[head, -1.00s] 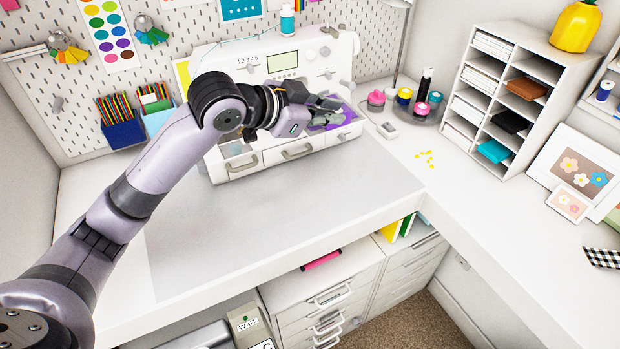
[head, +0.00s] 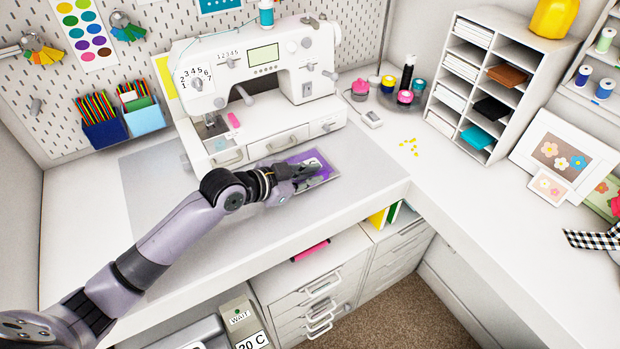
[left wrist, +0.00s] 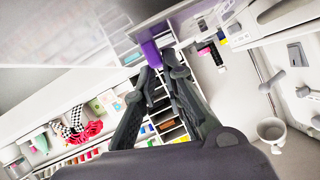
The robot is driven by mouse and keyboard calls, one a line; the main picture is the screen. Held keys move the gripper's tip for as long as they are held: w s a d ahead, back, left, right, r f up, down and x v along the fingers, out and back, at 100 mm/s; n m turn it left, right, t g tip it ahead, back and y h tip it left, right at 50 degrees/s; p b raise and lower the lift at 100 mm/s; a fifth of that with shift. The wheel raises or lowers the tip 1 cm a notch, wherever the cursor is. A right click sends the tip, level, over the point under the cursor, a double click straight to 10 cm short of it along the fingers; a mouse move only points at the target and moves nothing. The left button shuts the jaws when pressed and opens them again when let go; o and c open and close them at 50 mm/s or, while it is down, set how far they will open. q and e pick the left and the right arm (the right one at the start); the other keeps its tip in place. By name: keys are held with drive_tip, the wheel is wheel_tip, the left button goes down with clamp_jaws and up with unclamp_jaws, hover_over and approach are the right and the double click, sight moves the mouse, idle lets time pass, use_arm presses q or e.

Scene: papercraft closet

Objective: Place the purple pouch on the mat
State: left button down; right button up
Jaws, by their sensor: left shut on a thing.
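The purple pouch (head: 325,161) shows in the head view in front of the sewing machine, over the right part of the grey mat (head: 160,190). The mat lies flat on the white desk. My left gripper (head: 308,173) is shut on the pouch and covers part of it. In the left wrist view the purple pouch (left wrist: 151,53) shows as a narrow strip at the fingertips of my left gripper (left wrist: 160,70). I cannot tell whether the pouch touches the mat. My right gripper is not in view.
The white sewing machine (head: 225,75) stands right behind the mat, with small drawers in its base. A tray of small jars (head: 405,97) and a cubby shelf (head: 490,85) stand to the right. The mat's left part is clear.

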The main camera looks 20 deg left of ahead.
use_arm(q)
drive_tip(key=shift+f, duration=0.75)
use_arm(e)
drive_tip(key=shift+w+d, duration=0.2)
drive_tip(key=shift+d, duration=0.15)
use_arm(q)
drive_tip(key=shift+f, duration=0.2)
drive_tip(key=c, duration=1.7)
unclamp_jaws()
drive_tip(key=shift+r, duration=0.1)
